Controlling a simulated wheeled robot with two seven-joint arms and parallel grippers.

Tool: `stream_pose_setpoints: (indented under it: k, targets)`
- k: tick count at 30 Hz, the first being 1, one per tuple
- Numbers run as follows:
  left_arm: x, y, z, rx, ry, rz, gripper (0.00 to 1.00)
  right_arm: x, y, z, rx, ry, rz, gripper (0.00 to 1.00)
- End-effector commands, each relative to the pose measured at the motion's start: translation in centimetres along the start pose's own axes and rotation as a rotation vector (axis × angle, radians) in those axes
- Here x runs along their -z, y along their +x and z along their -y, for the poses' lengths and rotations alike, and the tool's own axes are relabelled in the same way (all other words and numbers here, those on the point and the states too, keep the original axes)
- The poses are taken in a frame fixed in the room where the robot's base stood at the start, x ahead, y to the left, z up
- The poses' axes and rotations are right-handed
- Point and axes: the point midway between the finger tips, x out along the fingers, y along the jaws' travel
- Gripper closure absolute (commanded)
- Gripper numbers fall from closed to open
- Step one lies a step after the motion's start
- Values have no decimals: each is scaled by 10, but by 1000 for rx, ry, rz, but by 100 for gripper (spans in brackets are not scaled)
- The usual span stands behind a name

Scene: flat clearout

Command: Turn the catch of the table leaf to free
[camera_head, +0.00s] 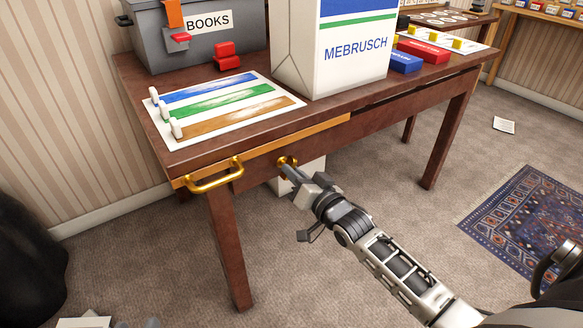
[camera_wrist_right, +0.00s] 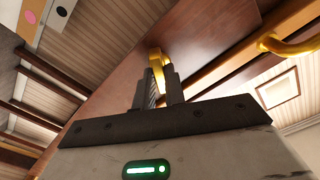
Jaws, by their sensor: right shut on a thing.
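The brass catch (camera_head: 283,161) sits on the front face of the dark wooden table (camera_head: 310,143), below the lighter front edge strip (camera_head: 290,138). My right gripper (camera_head: 288,168) is shut on the catch. In the right wrist view the catch (camera_wrist_right: 156,62) stands up between the fingertips of the right gripper (camera_wrist_right: 161,82). The fingers hide part of it, so its exact turn is hard to tell. A brass handle (camera_head: 215,180) is fixed left of the catch and also shows in the right wrist view (camera_wrist_right: 290,46). Only grey tips of my left gripper (camera_head: 137,324) show at the bottom edge.
On the table stand a grey BOOKS box (camera_head: 200,45), a painted sheet (camera_head: 222,108) and a large MEBRUSCH carton (camera_head: 335,60). A pale box (camera_head: 298,180) is under the table. A dark bag (camera_head: 30,250) lies at the left.

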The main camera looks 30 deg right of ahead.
Motion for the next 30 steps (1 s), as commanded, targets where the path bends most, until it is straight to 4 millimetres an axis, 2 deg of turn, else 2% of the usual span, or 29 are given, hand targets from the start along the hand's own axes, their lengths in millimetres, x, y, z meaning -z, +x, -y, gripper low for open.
stream_pose_setpoints:
  k: [5,16,25,26,28,30]
  targets:
    - [8,-2,-2,0,0,0,64,0,0,0,-1,-148,3,100]
    - [9,-3,-3,0,0,0,64,0,0,0,-2,-193,2,100]
    - [20,-6,-6,0,0,0,64,0,-1,0,-2,-538,4,100]
    - [19,-6,-6,0,0,0,64,-1,-1,-1,-2,-539,4,83]
    - [19,-6,-5,0,0,0,64,-1,0,-1,-1,-535,3,63]
    - [19,-6,-5,0,0,0,64,-1,0,-1,-1,-534,3,60]
